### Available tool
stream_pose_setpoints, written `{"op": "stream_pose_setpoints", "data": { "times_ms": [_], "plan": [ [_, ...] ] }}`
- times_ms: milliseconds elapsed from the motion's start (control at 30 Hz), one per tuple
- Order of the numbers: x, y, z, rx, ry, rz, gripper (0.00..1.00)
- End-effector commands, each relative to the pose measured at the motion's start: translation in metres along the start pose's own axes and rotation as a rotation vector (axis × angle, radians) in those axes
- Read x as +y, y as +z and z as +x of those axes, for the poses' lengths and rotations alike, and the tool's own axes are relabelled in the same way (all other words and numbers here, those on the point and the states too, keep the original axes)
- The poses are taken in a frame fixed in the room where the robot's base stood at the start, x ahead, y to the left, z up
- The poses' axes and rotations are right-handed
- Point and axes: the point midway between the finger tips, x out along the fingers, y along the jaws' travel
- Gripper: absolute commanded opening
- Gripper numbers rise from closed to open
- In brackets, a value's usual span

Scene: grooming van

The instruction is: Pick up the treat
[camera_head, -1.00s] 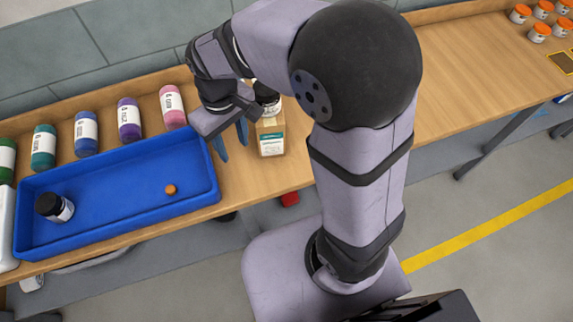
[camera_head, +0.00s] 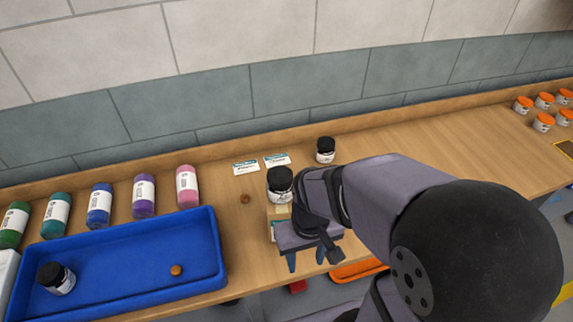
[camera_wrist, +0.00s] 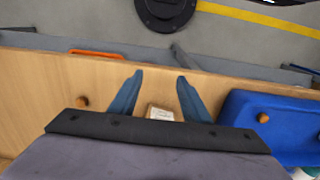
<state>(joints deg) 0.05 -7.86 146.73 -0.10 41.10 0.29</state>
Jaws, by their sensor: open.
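One small brown round treat (camera_head: 245,198) lies on the wooden table behind the blue tray's right end. Another orange-brown one (camera_head: 176,270) lies inside the blue tray (camera_head: 215,250); it also shows in the wrist view (camera_wrist: 263,117). A third brown round piece (camera_wrist: 82,102) lies on the table at left in the wrist view; I cannot find it in the head view. My gripper (camera_head: 306,259) is open and empty, pointing down near the table's front edge. In the wrist view its blue fingers (camera_wrist: 159,76) are apart, with a small box (camera_wrist: 162,113) seen between them.
A black-lidded jar (camera_head: 280,184) stands by the box, close to my gripper; another (camera_head: 325,150) is behind. Several colored bottles (camera_head: 144,195) line the back left. An orange tray (camera_head: 357,270) is below the table edge.

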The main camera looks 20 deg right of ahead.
Motion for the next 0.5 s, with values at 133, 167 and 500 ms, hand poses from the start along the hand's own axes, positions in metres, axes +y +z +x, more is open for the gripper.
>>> {"op": "stream_pose_setpoints", "data": {
  "times_ms": [133,167,500],
  "plan": [
    [0.0,0.0,0.0,0.0,0.0,-0.001,0.43],
    [0.0,0.0,0.0,0.0,0.0,-0.001,0.43],
    [0.013,0.02,0.0,-0.128,-0.004,0.063,0.43]
  ]
}}
